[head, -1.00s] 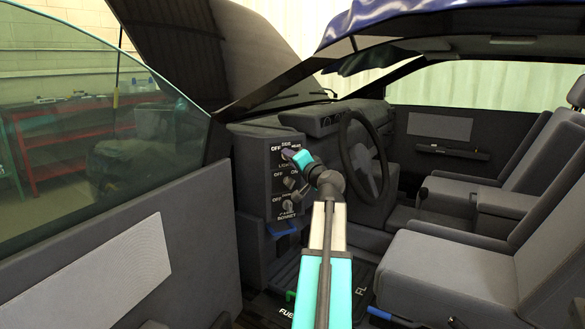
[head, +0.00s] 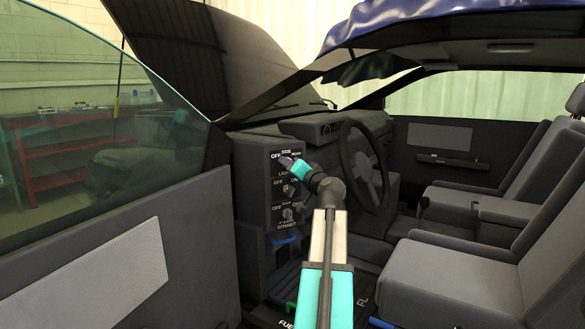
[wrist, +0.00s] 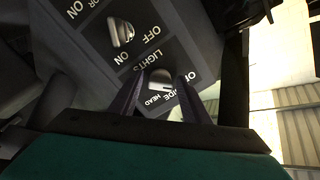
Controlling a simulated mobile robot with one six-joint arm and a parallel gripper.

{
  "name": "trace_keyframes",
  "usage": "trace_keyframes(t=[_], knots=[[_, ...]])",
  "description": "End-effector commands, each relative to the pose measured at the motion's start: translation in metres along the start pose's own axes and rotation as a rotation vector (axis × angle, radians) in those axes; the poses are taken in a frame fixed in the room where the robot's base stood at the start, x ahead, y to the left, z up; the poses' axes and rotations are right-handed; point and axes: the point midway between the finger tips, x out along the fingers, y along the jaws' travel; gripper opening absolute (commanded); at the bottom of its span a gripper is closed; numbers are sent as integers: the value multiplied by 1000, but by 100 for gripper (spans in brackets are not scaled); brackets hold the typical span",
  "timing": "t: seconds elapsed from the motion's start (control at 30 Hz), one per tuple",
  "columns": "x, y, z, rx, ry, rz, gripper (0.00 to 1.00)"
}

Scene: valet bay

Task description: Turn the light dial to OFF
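The light dial (wrist: 160,78) is a grey knob on a black panel, lettered LIGHTS, with SIDE and HEAD legible in the wrist view. My gripper (wrist: 161,82) has its two fingers apart, one on each side of the dial. Whether they touch it I cannot tell. In the head view my gripper (head: 284,161) is at the top of the panel (head: 273,205), just right of the OFF lettering, and its fingers hide the light dial. Which mark the dial points to is unclear.
Two more knobs with OFF and ON marks sit below, the middle one (head: 289,190) and the bottom one (head: 287,213). The steering wheel (head: 368,168) is right of my arm. The open car door (head: 110,250) is on the left, seats (head: 450,280) on the right.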

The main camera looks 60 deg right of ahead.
Motion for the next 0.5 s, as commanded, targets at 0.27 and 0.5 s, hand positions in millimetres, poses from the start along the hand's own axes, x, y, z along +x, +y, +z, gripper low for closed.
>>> trace_keyframes(t=[0.27, 0.5], knots=[[0, -1, -2, 2, 5, -1, 48], [-4, -1, -3, 3, 6, -1, 48]])
